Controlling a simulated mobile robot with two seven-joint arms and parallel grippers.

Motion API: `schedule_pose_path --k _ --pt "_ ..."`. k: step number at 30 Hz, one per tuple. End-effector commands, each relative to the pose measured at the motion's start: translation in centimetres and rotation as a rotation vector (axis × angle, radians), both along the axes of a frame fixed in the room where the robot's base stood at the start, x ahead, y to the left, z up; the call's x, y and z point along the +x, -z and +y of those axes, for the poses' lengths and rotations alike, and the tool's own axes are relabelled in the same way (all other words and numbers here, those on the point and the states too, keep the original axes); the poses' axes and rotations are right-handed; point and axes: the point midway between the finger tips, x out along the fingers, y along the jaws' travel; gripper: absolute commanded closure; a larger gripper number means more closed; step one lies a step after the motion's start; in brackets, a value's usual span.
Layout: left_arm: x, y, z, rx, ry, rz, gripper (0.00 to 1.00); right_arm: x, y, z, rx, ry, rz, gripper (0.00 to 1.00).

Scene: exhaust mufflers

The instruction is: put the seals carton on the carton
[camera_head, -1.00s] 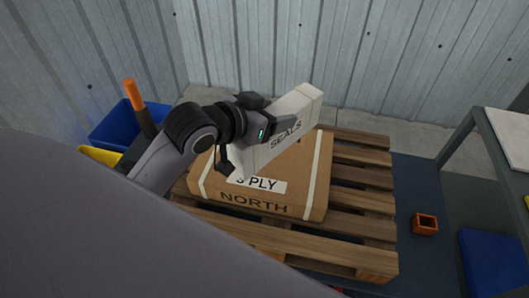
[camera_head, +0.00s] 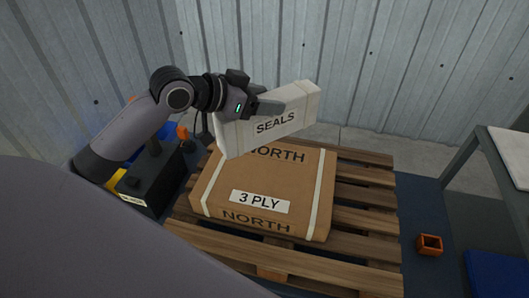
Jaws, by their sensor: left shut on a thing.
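The seals carton (camera_head: 275,124) is a whitish-grey box with "SEALS" printed on its side. My left gripper (camera_head: 268,106) is shut on it and holds it, tilted, over the far part of the brown carton. The brown carton (camera_head: 225,184) lies flat on the wooden pallet, with white straps, a "3 PLY" label and "NORTH" printed on it. The seals carton hides part of the brown carton's far edge. I cannot tell for sure whether the two touch. My right gripper is not in view.
The wooden pallet (camera_head: 367,222) extends to the right of the brown carton. A black box (camera_head: 150,178) and an orange-handled thing (camera_head: 183,132) stand at the left. A small orange bin (camera_head: 429,244) is on the floor at right, near a grey table (camera_head: 507,150). A corrugated wall rises behind.

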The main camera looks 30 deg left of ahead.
Motion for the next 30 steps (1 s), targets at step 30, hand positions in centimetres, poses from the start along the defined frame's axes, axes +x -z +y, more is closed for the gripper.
schedule_pose_path --k 30 --pt "0.0 13.8 0.0 -0.001 0.000 -0.006 1.00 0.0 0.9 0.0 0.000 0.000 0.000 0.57"
